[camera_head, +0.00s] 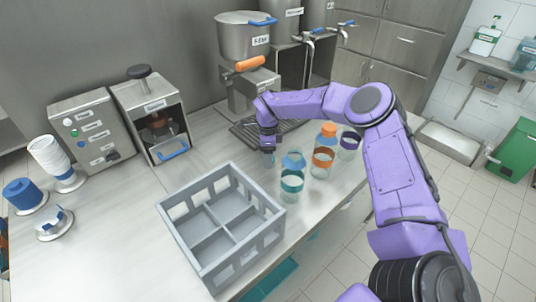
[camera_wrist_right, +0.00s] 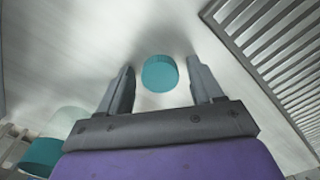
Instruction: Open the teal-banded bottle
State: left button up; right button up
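The teal-banded bottle (camera_head: 291,185) stands upright near the counter's front edge, behind the grey crate. Its teal band also shows at the lower left of the right wrist view (camera_wrist_right: 42,152), outside the fingers. A round teal cap (camera_wrist_right: 160,73) lies apart from the bottle, seemingly on the counter. My right gripper (camera_head: 268,157) points down just left of the bottle. In the right wrist view the right gripper (camera_wrist_right: 160,78) is open, with the cap between its fingers and a gap on each side. My left gripper is not in view.
An orange-banded bottle (camera_head: 322,158) with an orange cap and a purple-banded bottle (camera_head: 349,142) stand close to the right. A divided grey crate (camera_head: 243,262) is in front. A slatted drip tray (camera_wrist_right: 275,50) lies beside the gripper. Stacked white cups (camera_head: 48,155) are far left.

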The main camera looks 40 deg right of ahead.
jog(key=shift+r+p, duration=0.3)
jog(key=shift+r+b, duration=0.3)
jog(key=shift+r, duration=0.1)
notch_tip(320, 180, up, 11)
jog(key=b, duration=0.1)
jog(key=shift+b, duration=0.3)
